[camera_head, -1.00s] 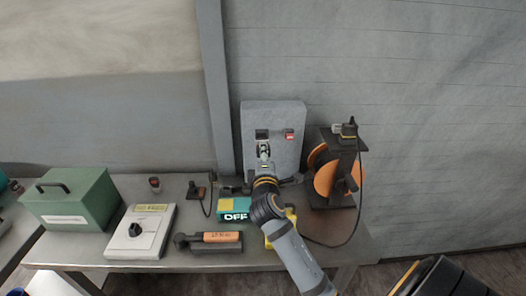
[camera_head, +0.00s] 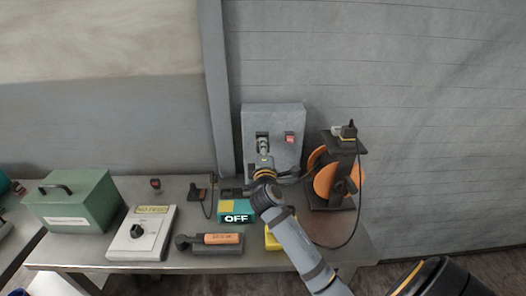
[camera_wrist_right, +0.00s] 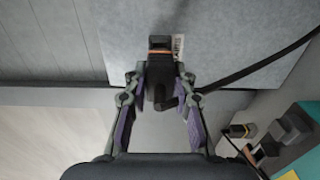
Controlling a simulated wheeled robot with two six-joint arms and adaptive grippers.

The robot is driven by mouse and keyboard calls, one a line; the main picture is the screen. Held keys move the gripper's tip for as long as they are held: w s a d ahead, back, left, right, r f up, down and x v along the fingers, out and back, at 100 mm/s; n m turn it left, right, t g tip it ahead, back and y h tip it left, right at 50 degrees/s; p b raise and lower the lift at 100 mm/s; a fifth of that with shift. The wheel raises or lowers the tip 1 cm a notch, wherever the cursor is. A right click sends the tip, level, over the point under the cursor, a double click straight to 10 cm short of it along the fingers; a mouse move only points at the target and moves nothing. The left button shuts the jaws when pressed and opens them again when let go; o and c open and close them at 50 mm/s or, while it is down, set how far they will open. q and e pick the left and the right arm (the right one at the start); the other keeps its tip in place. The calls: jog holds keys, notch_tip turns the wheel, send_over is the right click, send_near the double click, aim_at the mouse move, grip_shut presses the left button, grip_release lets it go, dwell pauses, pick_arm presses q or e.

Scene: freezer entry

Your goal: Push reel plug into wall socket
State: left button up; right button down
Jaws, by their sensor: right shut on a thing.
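The grey wall socket box (camera_head: 272,118) stands at the back of the bench, with a dark socket (camera_head: 262,134) on its left and a red switch (camera_head: 290,138) on its right. My right gripper (camera_head: 264,145) is at the dark socket. In the right wrist view, my right gripper (camera_wrist_right: 159,76) is shut on the black reel plug (camera_wrist_right: 158,92), whose cable runs off right. The plug lines up with a dark, orange-banded part (camera_wrist_right: 160,46) at the box face. I cannot tell whether the plug is seated. My left gripper is not in view.
An OFF display (camera_head: 236,217), an orange-labelled tool (camera_head: 217,239), a white dial box (camera_head: 140,247) and a green case (camera_head: 75,206) crowd the bench.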

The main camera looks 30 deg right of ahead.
jog(key=shift+p, duration=0.4)
dwell(1.2)
jog(key=shift+x, duration=1.4)
jog(key=c, duration=1)
grip_release()
jog(key=shift+d, duration=0.1)
jog(key=shift+c, duration=0.2)
jog(key=o, duration=0.6)
jog(key=shift+p+v, duration=0.5)
jog(key=shift+v, duration=3.05)
jog(key=shift+w, duration=0.1)
